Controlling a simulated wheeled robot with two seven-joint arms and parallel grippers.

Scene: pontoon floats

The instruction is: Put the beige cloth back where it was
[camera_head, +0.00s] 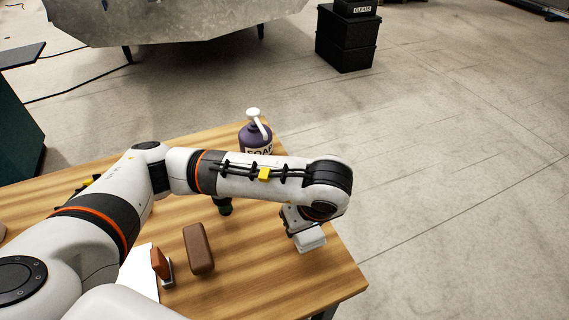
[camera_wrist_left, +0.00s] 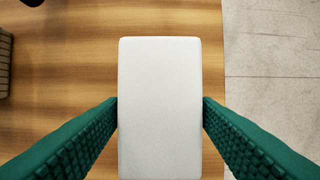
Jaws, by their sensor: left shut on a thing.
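A pale, near-white rectangular block with rounded corners, which I take for the folded beige cloth (camera_head: 311,239), is at the right part of the wooden table, under the end of my left arm. In the left wrist view the cloth (camera_wrist_left: 160,70) fills the middle, with a green ribbed finger against each long side. My left gripper (camera_wrist_left: 160,108) is shut on it. In the head view the gripper (camera_head: 303,226) is mostly hidden behind my wrist. I cannot tell whether the cloth touches the table. My right gripper is not in view.
A purple soap bottle (camera_head: 256,138) with a white pump stands at the table's far edge. A dark bottle (camera_head: 223,206) is partly hidden under my arm. A brown block (camera_head: 198,249), a small orange-brown item (camera_head: 160,264) and a white sheet (camera_head: 138,274) lie nearer. The table's right edge is close.

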